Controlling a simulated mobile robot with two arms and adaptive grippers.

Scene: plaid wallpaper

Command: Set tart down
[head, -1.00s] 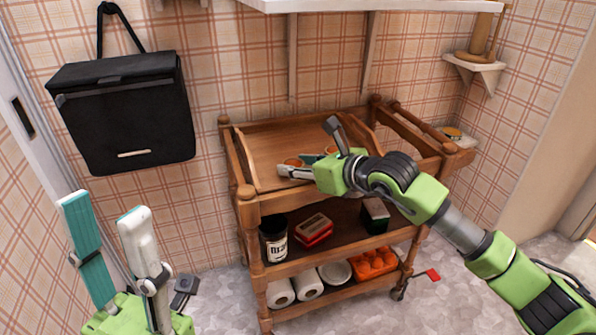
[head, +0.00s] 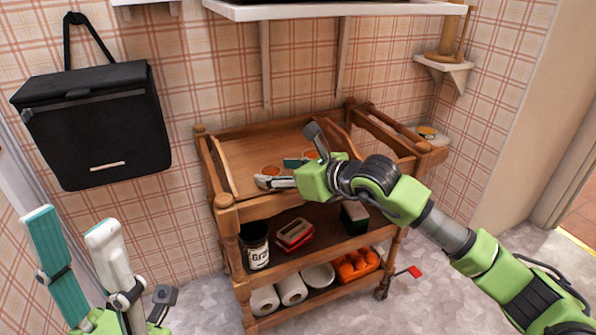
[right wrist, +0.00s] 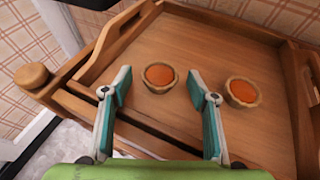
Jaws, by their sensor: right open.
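Two small tarts with orange filling and pale crusts rest on the top tray (head: 235,150) of the wooden cart. In the right wrist view one tart (right wrist: 160,77) stands just beyond and between the fingertips of my right gripper (right wrist: 159,88). That gripper is open, with a gap on each side of the tart. The other tart (right wrist: 242,92) is to the right, outside the right finger. In the head view the nearer tart (head: 271,171) shows beside my right fingers, and the farther tart (head: 311,154) is partly hidden. My left gripper (head: 68,222) is open and empty at lower left.
The tray has raised wooden sides and a front rail (right wrist: 135,128). A black bag (head: 95,125) hangs on the wall. A white shelf (head: 340,10) is above the cart.

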